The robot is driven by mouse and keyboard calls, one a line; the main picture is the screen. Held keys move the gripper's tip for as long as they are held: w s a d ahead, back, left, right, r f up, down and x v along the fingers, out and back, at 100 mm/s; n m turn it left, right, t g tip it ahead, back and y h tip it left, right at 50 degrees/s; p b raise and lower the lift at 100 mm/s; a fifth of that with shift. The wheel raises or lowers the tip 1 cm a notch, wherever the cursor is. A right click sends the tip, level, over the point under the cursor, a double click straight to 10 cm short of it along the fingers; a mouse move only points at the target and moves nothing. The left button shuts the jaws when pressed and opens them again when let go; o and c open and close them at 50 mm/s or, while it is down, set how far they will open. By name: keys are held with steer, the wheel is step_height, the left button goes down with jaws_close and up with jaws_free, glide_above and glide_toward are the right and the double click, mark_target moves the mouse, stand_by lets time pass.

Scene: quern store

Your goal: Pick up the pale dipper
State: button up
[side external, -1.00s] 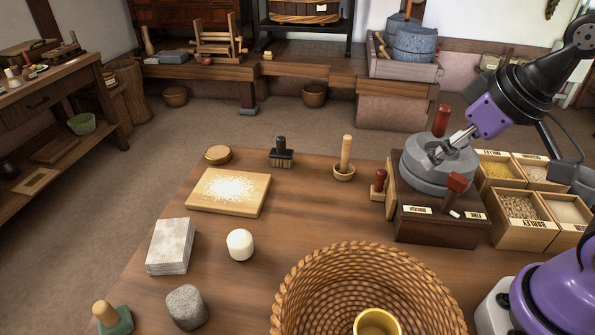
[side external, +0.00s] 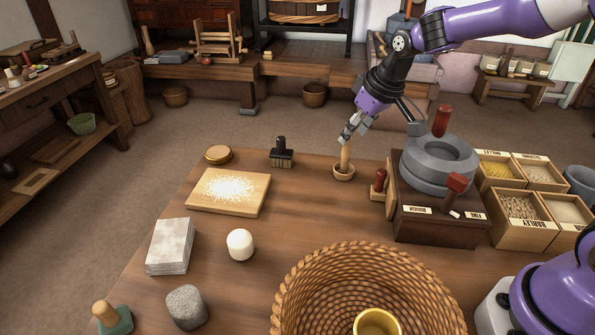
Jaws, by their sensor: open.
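The pale dipper (side external: 344,172) is most likely the light wooden piece with an upright handle and a small round cup at its foot. It stands on the table left of the stone quern. My gripper (side external: 347,138) is open, pointing down and to the left, with its fingertips at the top of the handle. The fingers hide the handle's upper end. I cannot tell whether they touch it or are around it.
The quern (side external: 438,178) with its red upright handle (side external: 441,120) stands close on the right, beside grain boxes (side external: 522,232). A black-handled brush (side external: 282,158) and floured board (side external: 211,206) are to the left. A large woven basket (side external: 290,285) fills the front.

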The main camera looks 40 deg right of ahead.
mark_target(345, 157)
steer(key=x, duration=0.5)
steer(key=shift+w+d+f, duration=0.15)
steer(key=shift+w, duration=0.05)
jaws_close()
